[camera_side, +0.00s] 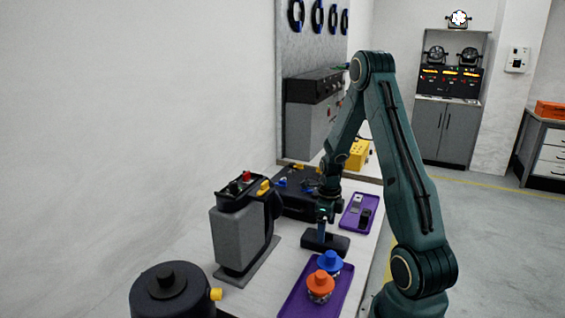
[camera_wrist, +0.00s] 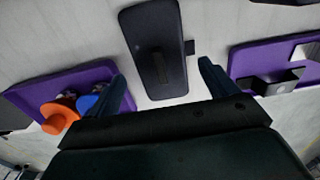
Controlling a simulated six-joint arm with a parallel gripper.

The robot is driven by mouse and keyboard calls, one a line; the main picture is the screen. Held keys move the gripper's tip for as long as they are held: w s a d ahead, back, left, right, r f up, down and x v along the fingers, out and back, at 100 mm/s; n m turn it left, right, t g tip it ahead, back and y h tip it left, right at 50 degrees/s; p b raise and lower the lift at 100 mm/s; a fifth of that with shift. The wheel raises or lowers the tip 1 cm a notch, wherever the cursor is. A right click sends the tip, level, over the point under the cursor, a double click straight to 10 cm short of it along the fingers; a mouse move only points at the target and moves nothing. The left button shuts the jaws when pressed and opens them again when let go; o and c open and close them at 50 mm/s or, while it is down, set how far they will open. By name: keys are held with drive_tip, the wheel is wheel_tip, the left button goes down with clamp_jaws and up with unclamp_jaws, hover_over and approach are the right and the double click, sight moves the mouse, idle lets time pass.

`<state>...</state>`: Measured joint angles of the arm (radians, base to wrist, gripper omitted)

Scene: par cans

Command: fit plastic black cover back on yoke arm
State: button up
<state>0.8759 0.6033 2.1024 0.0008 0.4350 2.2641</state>
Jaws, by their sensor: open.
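The black plastic cover (camera_side: 318,241) lies flat on the pale bench, below my gripper (camera_side: 323,222). In the wrist view the cover (camera_wrist: 150,30) is a long dark plate with rounded corners and a raised narrow bar on its middle. My gripper (camera_wrist: 162,70) is open, its two fingers on either side of the cover's near end and apart from it; their height above it is hard to judge. A grey upright with a black top (camera_side: 238,235), seemingly the yoke arm, stands on a dark base to the left. Red and yellow parts show on its top.
A purple tray (camera_side: 288,311) with orange- and blue-topped pieces lies in front of the cover. Another purple tray (camera_side: 351,222) with small parts lies behind, to the right. A black case (camera_side: 297,205) stands behind the cover, and a black round canister (camera_side: 172,295) at front left.

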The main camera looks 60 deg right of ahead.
drive_tip(key=shift+f, duration=1.8)
drive_tip(key=shift+c, duration=0.5)
drive_tip(key=c, duration=0.8)
drive_tip(key=shift+r, duration=0.15)
drive_tip(key=shift+r, duration=2.9)
